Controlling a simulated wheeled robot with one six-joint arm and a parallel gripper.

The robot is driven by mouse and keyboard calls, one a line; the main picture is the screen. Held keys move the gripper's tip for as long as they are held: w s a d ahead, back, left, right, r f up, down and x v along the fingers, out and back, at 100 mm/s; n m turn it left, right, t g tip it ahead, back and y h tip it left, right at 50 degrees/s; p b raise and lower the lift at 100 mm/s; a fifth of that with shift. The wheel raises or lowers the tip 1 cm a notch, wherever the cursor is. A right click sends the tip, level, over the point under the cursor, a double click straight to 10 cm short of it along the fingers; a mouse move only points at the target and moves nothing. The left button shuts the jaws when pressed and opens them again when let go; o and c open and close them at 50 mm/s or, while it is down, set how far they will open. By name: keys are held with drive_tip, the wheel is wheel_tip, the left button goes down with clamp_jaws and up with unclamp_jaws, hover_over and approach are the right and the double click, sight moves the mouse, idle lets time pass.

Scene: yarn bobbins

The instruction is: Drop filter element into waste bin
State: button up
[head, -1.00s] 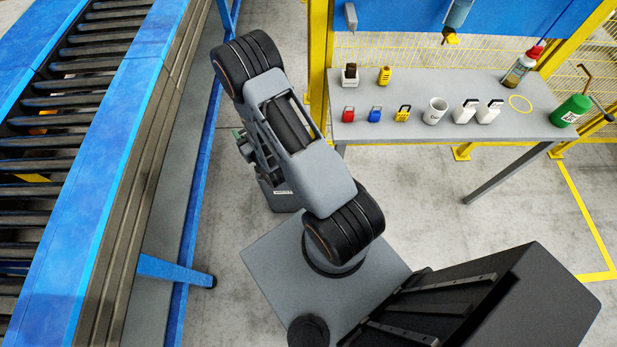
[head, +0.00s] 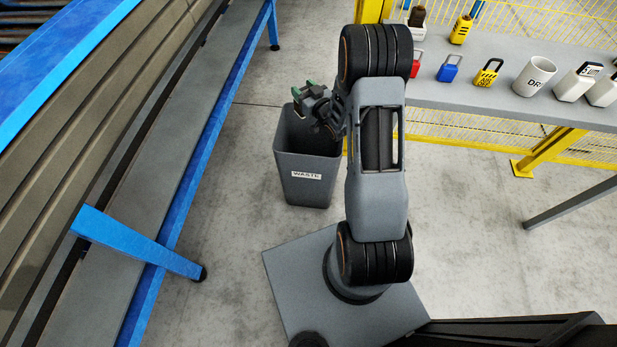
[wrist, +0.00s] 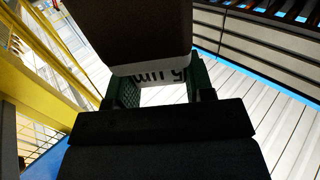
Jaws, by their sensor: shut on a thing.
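The filter element (wrist: 135,40) is a dark block in the wrist view, with a white band carrying upside-down print that seems to read "5 um". My gripper (wrist: 162,90) is shut on it, with a green finger pad on each side. In the head view my gripper (head: 305,89) is above the back of the waste bin (head: 308,187), and the filter element is not clearly visible there. The bin is a grey open-topped container with a white WASTE label, standing on the floor. My arm hides part of its right side.
A blue-framed conveyor (head: 190,140) runs along the left, with a blue leg (head: 135,243) reaching out. The floor around the bin is clear.

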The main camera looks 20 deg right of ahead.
drive_tip(key=d+f+b, duration=0.2)
drive_tip(key=f+b, duration=0.4)
drive_tip(key=f, duration=0.1)
drive_tip(key=w+d+f+b, duration=0.1)
drive_tip(key=d+f+b, duration=0.1)
drive_tip(key=f+b, duration=0.4)
drive_tip(key=shift+w+d+f+y+b, duration=0.3)
drive_tip(key=shift+d+f, duration=0.05)
drive_tip(key=o, duration=1.3)
drive_tip(key=s+a+r+p, duration=0.1)
drive_tip(key=s+r+p, duration=0.1)
drive_tip(key=s+r, duration=0.2)
drive_tip(key=s+a+r+p, duration=0.1)
drive_tip(key=s+r+p, duration=0.1)
drive_tip(key=s+r, duration=0.2)
drive_tip(key=s+r+p, duration=0.3)
drive_tip(key=s+r, duration=0.2)
drive_tip(key=s, duration=0.1)
drive_tip(key=shift+a, duration=0.4)
